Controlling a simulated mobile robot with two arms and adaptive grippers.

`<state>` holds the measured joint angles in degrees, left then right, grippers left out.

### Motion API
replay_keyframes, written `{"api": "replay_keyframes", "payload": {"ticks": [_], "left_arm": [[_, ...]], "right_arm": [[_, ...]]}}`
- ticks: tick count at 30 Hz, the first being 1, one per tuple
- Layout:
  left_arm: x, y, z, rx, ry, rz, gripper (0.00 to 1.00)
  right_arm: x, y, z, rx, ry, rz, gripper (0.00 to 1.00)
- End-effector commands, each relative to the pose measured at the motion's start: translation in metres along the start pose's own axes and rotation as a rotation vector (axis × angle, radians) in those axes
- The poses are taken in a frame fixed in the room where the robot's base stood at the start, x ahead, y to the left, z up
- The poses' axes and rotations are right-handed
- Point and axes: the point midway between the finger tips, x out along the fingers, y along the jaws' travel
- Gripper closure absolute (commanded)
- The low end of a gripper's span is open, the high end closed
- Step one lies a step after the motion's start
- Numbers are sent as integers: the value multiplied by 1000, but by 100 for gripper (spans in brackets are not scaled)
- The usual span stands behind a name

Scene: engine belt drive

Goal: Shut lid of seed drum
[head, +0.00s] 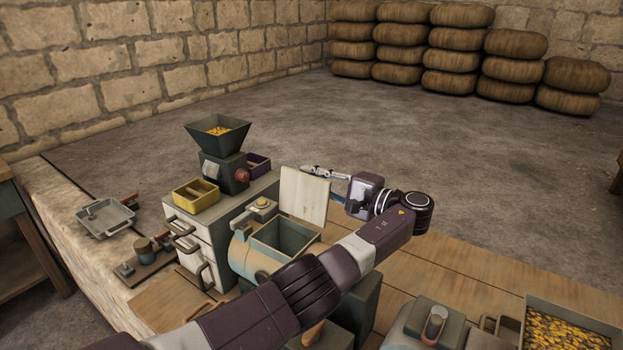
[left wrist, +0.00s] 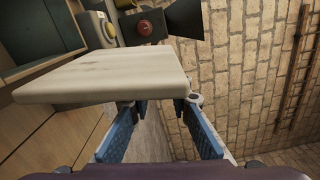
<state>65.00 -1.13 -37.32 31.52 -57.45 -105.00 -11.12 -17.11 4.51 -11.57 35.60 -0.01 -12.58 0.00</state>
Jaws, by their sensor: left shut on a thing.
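The seed drum (head: 241,258) is a rounded blue and tan body with a dark, square open mouth. Its pale wooden lid (head: 305,196) stands raised at the far right side of the mouth, so the drum is open. In the left wrist view the lid (left wrist: 105,75) spans the area in front of the fingers. My left gripper (head: 325,184) is at the lid's right edge, shut on the lid. Its blue fingers (left wrist: 162,118) show apart in the wrist view, and the exact contact is partly hidden. My right gripper is not in view.
A hopper mill (head: 218,135) with yellow grain and a yellow box (head: 196,195) stand on a drawer cabinet behind the drum. A grey metal pan (head: 105,218) lies on the stone ledge. A grain tray (head: 567,335) is at the bottom right. My left arm crosses before the drum.

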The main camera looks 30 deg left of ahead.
Motion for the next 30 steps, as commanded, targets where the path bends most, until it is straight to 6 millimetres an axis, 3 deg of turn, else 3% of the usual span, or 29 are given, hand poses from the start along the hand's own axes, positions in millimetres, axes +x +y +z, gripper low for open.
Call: {"api": "replay_keyframes", "payload": {"ticks": [11,26,30], "left_arm": [[0,-1,4,-38,1,3,100],[0,-4,40,-371,-1,4,100],[0,-3,51,-370,-3,3,100]], "right_arm": [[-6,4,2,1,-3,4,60],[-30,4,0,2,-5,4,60],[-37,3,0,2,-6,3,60]]}}
